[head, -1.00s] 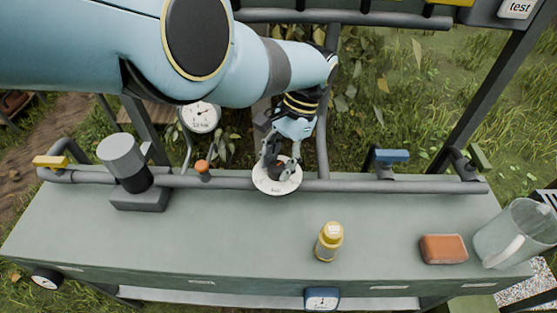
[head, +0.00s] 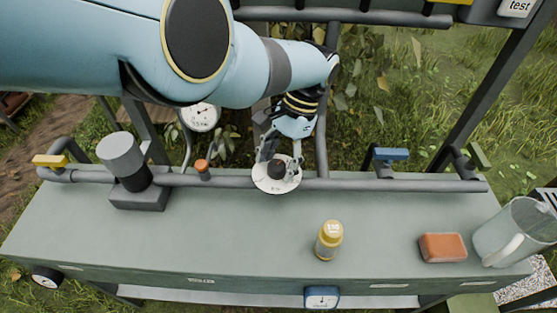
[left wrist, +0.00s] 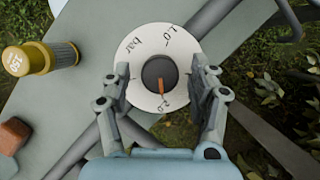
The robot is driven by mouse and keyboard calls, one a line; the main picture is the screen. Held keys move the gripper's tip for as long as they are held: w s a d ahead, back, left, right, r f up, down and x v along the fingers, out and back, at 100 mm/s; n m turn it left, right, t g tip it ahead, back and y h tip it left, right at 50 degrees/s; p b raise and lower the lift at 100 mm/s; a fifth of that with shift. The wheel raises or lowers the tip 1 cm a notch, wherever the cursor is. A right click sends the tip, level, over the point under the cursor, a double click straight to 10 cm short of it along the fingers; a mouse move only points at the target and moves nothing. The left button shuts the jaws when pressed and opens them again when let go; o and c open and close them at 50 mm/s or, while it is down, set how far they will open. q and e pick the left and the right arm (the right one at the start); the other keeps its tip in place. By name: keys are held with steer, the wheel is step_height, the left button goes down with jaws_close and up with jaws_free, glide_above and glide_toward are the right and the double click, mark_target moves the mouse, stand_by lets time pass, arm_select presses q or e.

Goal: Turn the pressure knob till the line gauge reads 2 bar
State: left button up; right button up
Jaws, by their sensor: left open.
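The pressure knob (head: 276,171) is a black round knob on a white dial plate (left wrist: 128,62) on the pipe. In the left wrist view the knob (left wrist: 158,70) has an orange mark pointing toward the picture's bottom, near a marking that looks like 2.0. My left gripper (head: 279,163) is open over the dial. In the left wrist view its fingers (left wrist: 161,78) stand on both sides of the knob, apart from it. A round white gauge (head: 203,117) is behind the pipe; its reading is too small to tell. My right gripper is not in view.
A yellow-capped bottle (head: 329,241), an orange-brown block (head: 443,247) and a clear pitcher (head: 512,236) stand on the bench (head: 235,236). A grey cylinder device (head: 128,170) is at left. Yellow (head: 50,161) and blue (head: 391,155) handles and an orange knob (head: 202,166) sit along the pipe.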

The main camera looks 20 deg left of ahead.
arm_select(q)
steer(key=v, duration=1.2)
steer(key=shift+d+f, duration=0.1)
